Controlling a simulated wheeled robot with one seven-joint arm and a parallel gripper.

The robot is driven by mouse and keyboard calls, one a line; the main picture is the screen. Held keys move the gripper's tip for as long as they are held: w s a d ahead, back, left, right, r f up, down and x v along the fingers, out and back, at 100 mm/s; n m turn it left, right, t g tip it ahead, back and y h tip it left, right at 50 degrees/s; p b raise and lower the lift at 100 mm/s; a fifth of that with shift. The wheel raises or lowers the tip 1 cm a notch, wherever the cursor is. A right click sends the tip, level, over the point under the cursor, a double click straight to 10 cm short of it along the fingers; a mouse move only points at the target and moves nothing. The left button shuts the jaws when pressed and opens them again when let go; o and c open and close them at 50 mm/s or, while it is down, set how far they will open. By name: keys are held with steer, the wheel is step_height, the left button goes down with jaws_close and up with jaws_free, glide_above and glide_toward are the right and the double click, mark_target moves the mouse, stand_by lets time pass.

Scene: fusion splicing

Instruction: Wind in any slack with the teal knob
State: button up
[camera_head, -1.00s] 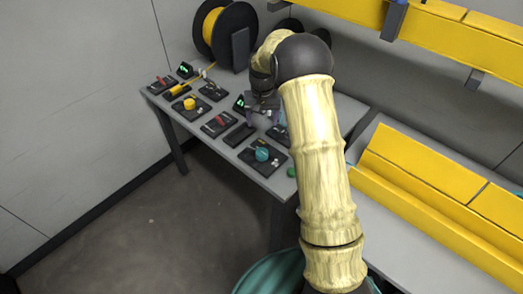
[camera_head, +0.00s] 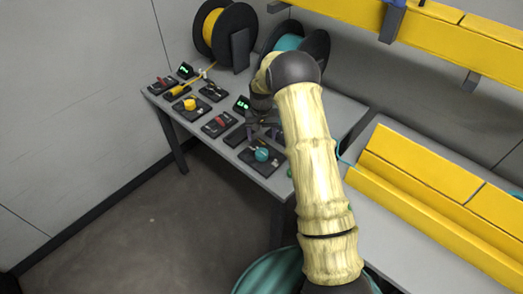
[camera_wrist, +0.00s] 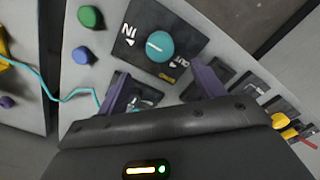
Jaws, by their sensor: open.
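The teal knob (camera_head: 262,154) sits on a dark square plate (camera_head: 246,161) near the table's front right corner. In the wrist view the teal knob (camera_wrist: 160,46) has a pale line on its top, and its plate is marked IN and OUT. My gripper (camera_head: 262,129) is just behind the knob in the head view. In the wrist view its purple fingers (camera_wrist: 160,88) are spread apart and empty, with the knob beyond the gap between them. A teal cable (camera_wrist: 72,93) runs loosely over the light surface at left. The teal spool (camera_head: 290,42) stands at the back of the table.
A yellow spool (camera_head: 214,27), yellow knob (camera_head: 190,104) and red-handled plates (camera_head: 220,120) occupy the table's left part. A green button (camera_wrist: 90,17) and blue button (camera_wrist: 83,55) sit beside the knob plate.

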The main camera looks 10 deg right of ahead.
mark_target(262, 152)
step_height(262, 152, down, 10)
steer(key=shift+p, duration=0.9)
steer(key=c, duration=1)
